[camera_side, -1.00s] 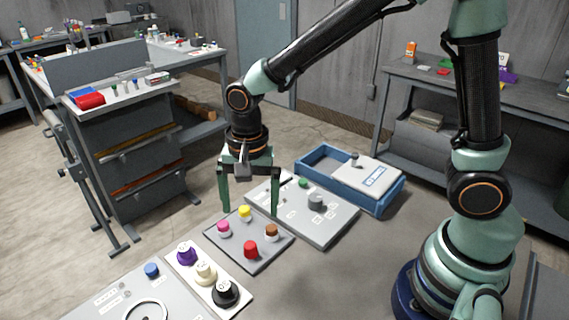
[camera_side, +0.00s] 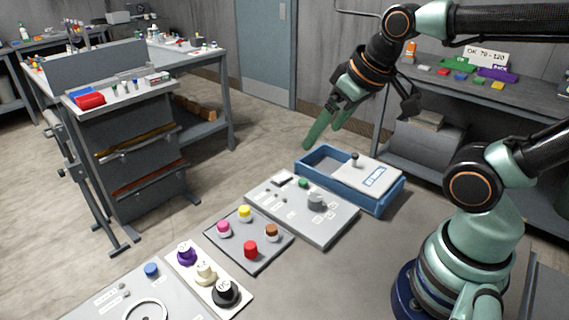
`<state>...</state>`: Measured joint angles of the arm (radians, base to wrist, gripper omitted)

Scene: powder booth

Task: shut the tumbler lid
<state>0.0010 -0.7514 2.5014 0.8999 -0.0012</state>
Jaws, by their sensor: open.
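The tumbler is a blue open-topped box (camera_side: 378,203) at the back right of the work table. Its light grey lid (camera_side: 358,176) has a small dark knob (camera_side: 354,158) and a white and blue label. The lid covers the right part of the box, and the left part stands open. My gripper (camera_side: 323,133) is above and behind the box's open left end, tilted down to the left. Its green fingers are apart and hold nothing, clear of the lid and the box.
A grey panel with a dial (camera_side: 316,201) stands just left of the box. Nearer are a plate with coloured knobs (camera_side: 250,249) and a white strip with large knobs (camera_side: 205,272). A shelf bench (camera_side: 540,100) stands behind on the right.

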